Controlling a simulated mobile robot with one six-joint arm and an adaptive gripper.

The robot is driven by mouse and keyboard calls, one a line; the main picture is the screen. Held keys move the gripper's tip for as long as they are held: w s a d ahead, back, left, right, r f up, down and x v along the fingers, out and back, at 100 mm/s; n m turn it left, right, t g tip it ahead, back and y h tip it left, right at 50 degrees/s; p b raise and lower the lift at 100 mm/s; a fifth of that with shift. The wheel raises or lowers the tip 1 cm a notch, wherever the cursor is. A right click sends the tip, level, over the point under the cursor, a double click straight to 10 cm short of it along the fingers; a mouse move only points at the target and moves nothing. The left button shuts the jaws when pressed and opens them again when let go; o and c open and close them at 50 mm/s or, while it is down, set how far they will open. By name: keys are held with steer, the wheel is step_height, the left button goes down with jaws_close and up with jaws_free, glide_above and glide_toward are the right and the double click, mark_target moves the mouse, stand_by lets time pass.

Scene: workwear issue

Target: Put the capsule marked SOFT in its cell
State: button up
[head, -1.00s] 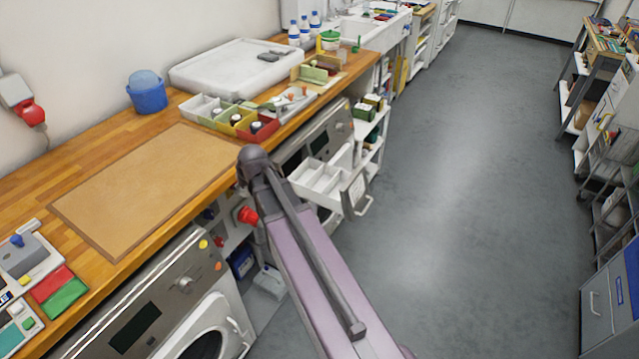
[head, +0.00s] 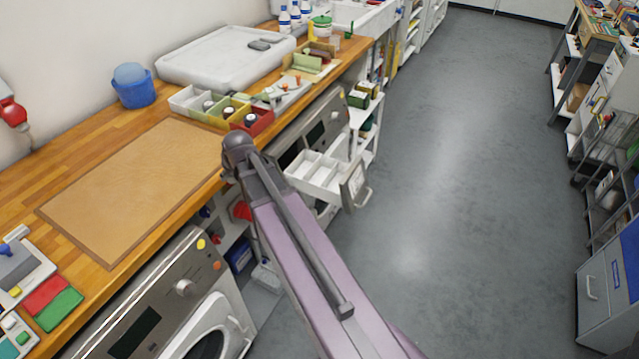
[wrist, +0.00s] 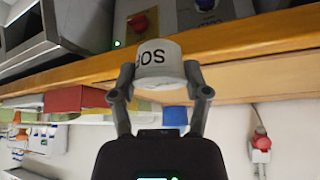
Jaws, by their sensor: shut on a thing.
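In the wrist view my gripper (wrist: 160,74) is shut on a white round capsule (wrist: 160,60), one finger on each side. Dark letters on it look upside down; "SO" is legible and the rest turns out of sight. In the head view my arm reaches over the bench front edge; its gripper and the capsule are hidden there. An open drawer (head: 318,177) with white divided cells juts out below the bench, right of my arm; the cells I can see look empty.
White, yellow and red bins (head: 250,122) with dark round items stand on the wooden bench beyond my arm. A brown mat (head: 130,190) lies bare at left, a blue bucket (head: 133,88) behind it. A white tray (head: 225,55) is at the back. The grey floor (head: 450,180) is clear.

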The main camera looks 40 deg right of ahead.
steer(key=d+f+m+b, duration=0.1)
steer(key=d+f+b, duration=0.2)
steer(key=d, duration=0.7)
steer(key=d+f+m+h+b, duration=0.1)
steer(key=d+f+b, duration=0.2)
steer(key=d, duration=0.8)
steer(key=d+f+m+b, duration=0.1)
steer(key=d+f+b, duration=0.2)
steer(key=d, duration=0.7)
steer(key=shift+s+d+h, duration=0.35)
steer(key=shift+s+h, duration=0.05)
steer(key=shift+f, duration=0.1)
step_height(320, 180, down, 6)
steer(key=b, duration=0.6)
steer(key=shift+f, duration=0.1)
steer(key=shift+f+b, duration=1.9)
steer(key=shift+b, duration=0.2)
steer(key=shift+f+b, duration=0.3)
steer(key=shift+f, duration=0.3)
